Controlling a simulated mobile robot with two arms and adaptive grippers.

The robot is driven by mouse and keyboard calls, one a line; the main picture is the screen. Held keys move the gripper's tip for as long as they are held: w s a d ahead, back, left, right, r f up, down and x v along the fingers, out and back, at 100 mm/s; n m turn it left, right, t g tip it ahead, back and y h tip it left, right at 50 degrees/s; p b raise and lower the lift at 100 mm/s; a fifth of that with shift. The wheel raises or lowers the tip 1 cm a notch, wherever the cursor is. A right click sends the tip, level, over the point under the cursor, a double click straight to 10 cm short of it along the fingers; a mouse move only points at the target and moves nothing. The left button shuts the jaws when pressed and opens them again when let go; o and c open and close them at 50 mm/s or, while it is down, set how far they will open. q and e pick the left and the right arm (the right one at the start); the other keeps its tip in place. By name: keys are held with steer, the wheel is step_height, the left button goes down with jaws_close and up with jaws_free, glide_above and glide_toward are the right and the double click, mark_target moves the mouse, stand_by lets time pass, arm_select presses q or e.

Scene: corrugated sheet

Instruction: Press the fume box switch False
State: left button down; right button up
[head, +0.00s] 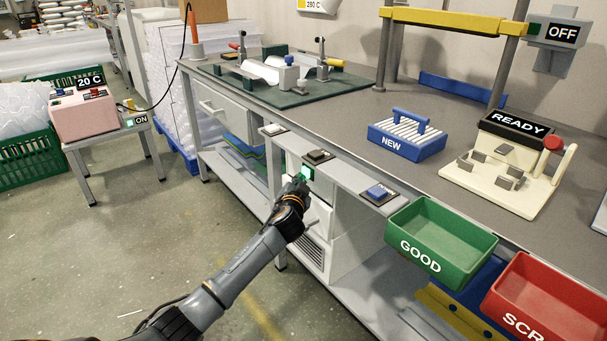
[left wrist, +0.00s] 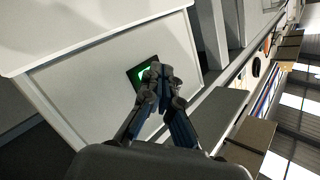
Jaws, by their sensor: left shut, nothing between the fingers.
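A small switch (head: 308,172) with a lit green face and a dark frame sits on the front of a white box (head: 318,213) under the bench. In the left wrist view the switch (left wrist: 143,75) is on the box's flat white panel (left wrist: 75,85), partly hidden behind my fingertips. My left gripper (head: 300,181) is shut and empty, its tips right at the switch. In the left wrist view the gripper (left wrist: 158,72) overlaps the switch's right side; I cannot tell if it touches. No label on the box is readable. My right gripper is not in view.
The grey bench (head: 350,107) runs above the box, with a narrow ledge (head: 340,170) carrying buttons just over my gripper. A green GOOD bin (head: 440,240) and a red bin (head: 550,300) hang at right. Open floor (head: 150,250) lies left.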

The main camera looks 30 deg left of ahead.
arm_select(q)
steer(key=shift+w, duration=0.1)
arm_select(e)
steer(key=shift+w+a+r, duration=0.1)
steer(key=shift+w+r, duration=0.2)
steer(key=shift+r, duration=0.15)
arm_select(q)
steer(key=shift+s+a, duration=0.1)
steer(key=shift+s, duration=0.3)
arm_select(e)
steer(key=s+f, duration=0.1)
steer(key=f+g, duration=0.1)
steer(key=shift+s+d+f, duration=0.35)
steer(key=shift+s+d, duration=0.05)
arm_select(q)
steer(key=shift+s+p, duration=0.1)
steer(key=shift+p, duration=0.25)
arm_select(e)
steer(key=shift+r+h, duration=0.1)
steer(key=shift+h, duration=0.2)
